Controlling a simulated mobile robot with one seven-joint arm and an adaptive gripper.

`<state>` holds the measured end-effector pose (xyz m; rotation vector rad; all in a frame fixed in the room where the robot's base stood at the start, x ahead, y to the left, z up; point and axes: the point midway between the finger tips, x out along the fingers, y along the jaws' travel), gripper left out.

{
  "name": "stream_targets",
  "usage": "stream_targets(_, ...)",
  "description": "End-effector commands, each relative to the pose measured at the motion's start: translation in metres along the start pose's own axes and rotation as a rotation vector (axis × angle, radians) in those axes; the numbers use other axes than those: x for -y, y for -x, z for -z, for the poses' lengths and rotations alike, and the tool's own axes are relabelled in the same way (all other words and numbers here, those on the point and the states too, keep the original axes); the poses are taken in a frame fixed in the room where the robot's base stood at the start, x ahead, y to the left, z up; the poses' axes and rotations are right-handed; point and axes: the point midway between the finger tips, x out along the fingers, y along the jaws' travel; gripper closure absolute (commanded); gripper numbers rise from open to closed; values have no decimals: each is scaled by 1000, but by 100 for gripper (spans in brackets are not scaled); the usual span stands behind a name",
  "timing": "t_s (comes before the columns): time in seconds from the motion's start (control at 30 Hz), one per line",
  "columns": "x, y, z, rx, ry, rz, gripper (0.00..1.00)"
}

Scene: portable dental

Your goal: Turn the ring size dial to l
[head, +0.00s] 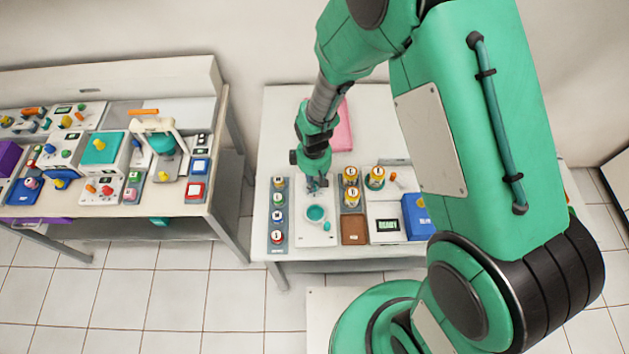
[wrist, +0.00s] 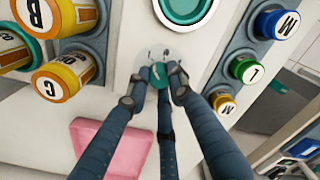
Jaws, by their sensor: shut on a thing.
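The ring size dial (wrist: 159,74) is a small teal knob on a pale plate, with small dark marks around it that are too small to read with certainty. My gripper (wrist: 157,89) has its dark fingers closed around the knob in the wrist view. In the head view my gripper (head: 317,184) points down at the white panel (head: 316,237), just behind a round teal dish, and hides the dial. I cannot tell which mark the dial points to.
The teal dish (head: 315,213) sits close in front of the gripper. A rack of lettered jars (head: 278,213) stands to the left. Orange-and-white jars (head: 351,196) stand to the right, near a blue box (head: 417,216). A pink pad (head: 342,130) lies behind.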

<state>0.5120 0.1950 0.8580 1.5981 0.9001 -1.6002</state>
Motion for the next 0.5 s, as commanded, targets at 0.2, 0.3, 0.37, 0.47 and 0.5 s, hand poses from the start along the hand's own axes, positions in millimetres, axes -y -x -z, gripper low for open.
stream_targets(0.2,-4,4,7,-12,19,-8,100)
stream_targets(0.3,-4,4,7,-12,19,-9,100)
stream_targets(0.37,-4,4,7,-13,19,-9,100)
stream_targets(0.47,-4,5,7,-13,19,-9,100)
stream_targets(0.5,-4,5,7,-13,19,-9,70)
